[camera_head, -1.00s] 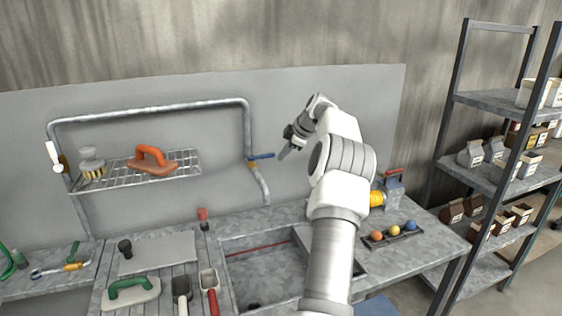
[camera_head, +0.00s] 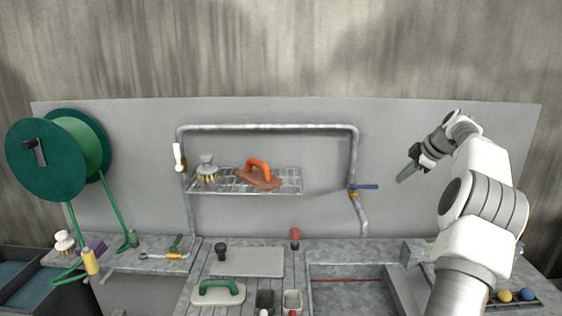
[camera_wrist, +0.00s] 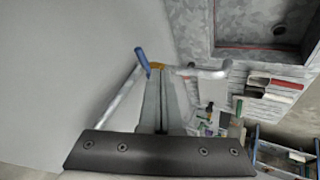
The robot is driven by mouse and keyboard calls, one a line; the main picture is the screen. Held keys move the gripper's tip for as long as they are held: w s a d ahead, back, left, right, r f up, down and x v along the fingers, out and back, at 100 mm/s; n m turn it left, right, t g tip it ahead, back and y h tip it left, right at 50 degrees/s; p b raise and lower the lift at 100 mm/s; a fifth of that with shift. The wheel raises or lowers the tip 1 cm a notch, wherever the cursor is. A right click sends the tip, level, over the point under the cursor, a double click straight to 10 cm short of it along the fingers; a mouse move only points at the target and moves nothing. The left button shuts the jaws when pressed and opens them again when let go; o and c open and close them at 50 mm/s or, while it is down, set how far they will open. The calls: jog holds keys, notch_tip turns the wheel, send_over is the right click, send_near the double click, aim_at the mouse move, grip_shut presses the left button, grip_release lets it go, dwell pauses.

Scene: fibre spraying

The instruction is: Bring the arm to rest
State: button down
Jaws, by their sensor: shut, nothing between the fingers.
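My arm reaches up at the right side of the head view. My gripper (camera_head: 408,174) is in front of the grey wall panel (camera_head: 270,118), to the right of the blue-handled valve (camera_head: 364,187). The gripper is shut and empty. In the wrist view the closed fingers (camera_wrist: 162,80) point toward the pipe, and the blue valve handle (camera_wrist: 142,60) shows just beyond their tips. I cannot tell how far apart they are in depth.
A wire shelf (camera_head: 215,185) holds a brush and an orange-handled float (camera_head: 260,176). A green hose reel (camera_head: 45,160) stands at the left. Below is a grey bench with a sunken basin (camera_head: 340,295) and several tools. The space above the panel is clear.

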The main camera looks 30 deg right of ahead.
jog(key=w+a+r, duration=0.1)
jog(key=w+a, duration=0.2)
jog(key=a, duration=0.3)
jog(key=w+a+r+g, duration=0.1)
jog(key=w+a, duration=0.1)
jog(key=a, duration=0.4)
jog(key=w+a+r, duration=0.1)
jog(key=w+a, duration=0.2)
jog(key=a, duration=0.3)
jog(key=s+a+r+m+g, duration=0.1)
jog(key=a+r+m, duration=0.1)
jog(key=a, duration=1.8)
jog(key=s+a+f+m+b, duration=0.1)
jog(key=s+a+f+m, duration=0.15)
jog(key=s+a, duration=1.2)
jog(key=s+a+f+m, duration=0.1)
jog(key=s+m, duration=0.1)
jog(key=s, duration=0.5)
jog(key=s+a+f+m+p, duration=0.1)
jog(key=s+f+m, duration=0.1)
jog(key=s, duration=0.6)
jog(key=shift+a+f, duration=0.15)
jog(key=shift+f, duration=0.05)
